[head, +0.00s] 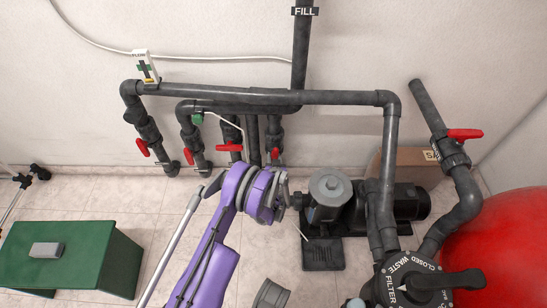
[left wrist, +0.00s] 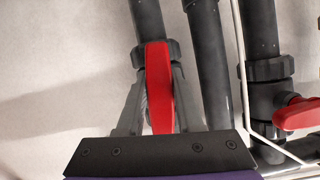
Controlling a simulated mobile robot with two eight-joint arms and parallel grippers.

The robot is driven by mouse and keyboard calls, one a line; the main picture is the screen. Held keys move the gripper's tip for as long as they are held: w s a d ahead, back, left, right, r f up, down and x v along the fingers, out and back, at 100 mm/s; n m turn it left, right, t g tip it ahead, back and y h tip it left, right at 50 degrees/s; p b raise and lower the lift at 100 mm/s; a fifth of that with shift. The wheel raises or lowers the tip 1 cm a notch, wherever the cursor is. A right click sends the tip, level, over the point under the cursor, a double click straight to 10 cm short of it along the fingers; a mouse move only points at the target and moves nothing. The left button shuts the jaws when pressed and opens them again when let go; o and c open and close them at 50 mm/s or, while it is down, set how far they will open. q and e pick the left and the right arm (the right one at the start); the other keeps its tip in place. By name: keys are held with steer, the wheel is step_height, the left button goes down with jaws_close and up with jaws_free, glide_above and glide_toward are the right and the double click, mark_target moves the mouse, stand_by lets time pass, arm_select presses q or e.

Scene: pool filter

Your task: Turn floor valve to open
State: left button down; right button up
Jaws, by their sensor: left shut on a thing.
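Several dark pipes with red valve handles come down to the floor along the wall. My left gripper (head: 277,176) is at the rightmost of these floor valves, whose red handle (head: 275,153) shows just above it. In the left wrist view, the fingers are on either side of a red handle (left wrist: 160,85), shut on it; the handle lies roughly along its pipe. Another red handle (head: 230,146) is on a valve to the left, with a plain pipe (head: 253,140) between. My purple left arm hides part of the floor below.
A grey pump (head: 329,190) stands right of the gripper. A multiport valve (head: 415,285) and red tank (head: 500,250) are at lower right. A green box (head: 75,258) is at left. A thin white cable (left wrist: 243,80) runs beside the pipes.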

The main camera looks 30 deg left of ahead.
arm_select(q)
steer(key=shift+n+h, duration=0.3)
steer(key=shift+n, duration=0.2)
steer(key=shift+d, duration=0.1)
steer(key=c, duration=0.6)
jaws_free()
steer(key=shift+o, duration=0.2)
steer(key=p+v, duration=0.2)
steer(key=v, duration=0.8)
steer(key=shift+s, duration=0.4)
steer(key=shift+r, duration=0.1)
